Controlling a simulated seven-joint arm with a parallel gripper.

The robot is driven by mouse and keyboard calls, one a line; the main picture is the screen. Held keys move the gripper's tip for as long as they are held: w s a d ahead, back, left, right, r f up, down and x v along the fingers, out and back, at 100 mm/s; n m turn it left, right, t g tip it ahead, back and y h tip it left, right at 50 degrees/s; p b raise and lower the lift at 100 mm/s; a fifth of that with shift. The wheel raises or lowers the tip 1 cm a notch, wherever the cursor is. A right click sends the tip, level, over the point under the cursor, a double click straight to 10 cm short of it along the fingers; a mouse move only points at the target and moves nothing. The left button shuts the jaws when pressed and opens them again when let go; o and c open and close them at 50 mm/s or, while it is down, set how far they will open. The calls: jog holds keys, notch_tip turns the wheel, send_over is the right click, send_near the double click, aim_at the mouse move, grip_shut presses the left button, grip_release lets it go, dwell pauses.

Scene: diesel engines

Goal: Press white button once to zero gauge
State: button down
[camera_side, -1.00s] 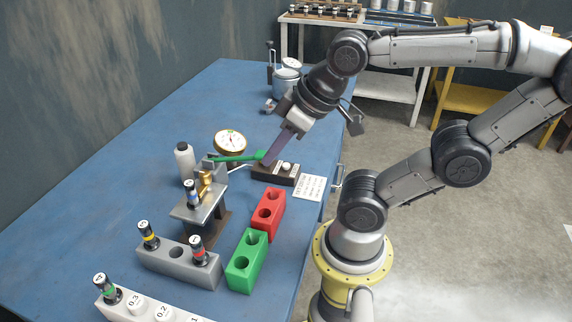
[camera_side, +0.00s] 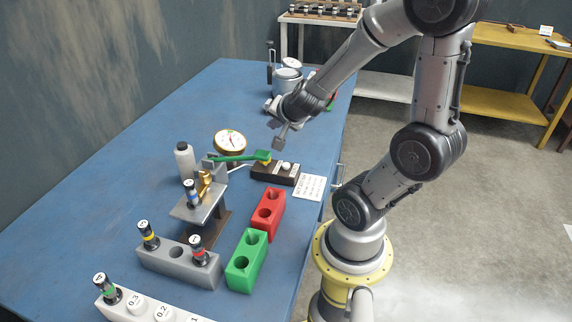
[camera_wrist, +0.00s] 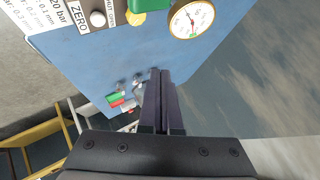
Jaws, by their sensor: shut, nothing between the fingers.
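The white button (camera_side: 287,166) sits on a dark box (camera_side: 275,173) on the blue table. It also shows in the wrist view (camera_wrist: 97,18), beside the ZERO label (camera_wrist: 78,20). The round gauge (camera_side: 230,140) stands left of and behind the box; its dial also shows in the wrist view (camera_wrist: 192,18). A green lever (camera_side: 240,156) reaches over the box close to a yellow button (camera_wrist: 135,18). My gripper (camera_wrist: 161,72) is shut and empty, its two dark fingers together. It is above and behind the box, clear of the white button.
A lettered white card (camera_side: 309,187) lies right of the box. Red (camera_side: 267,209) and green (camera_side: 247,262) holed blocks stand nearer. A grey pot (camera_side: 287,81) stands behind my gripper.

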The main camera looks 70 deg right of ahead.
aim_at(286, 165)
jog(key=shift+m+g, duration=0.5)
jog(key=shift+g, duration=0.2)
jog(key=s+d+f, duration=0.2)
jog(key=shift+s+f, duration=0.1)
jog(key=shift+s, duration=0.25)
jog(key=shift+f, duration=0.15)
jog(key=shift+f, duration=4.2)
jog(key=shift+f, duration=0.1)
jog(key=shift+f, duration=0.35)
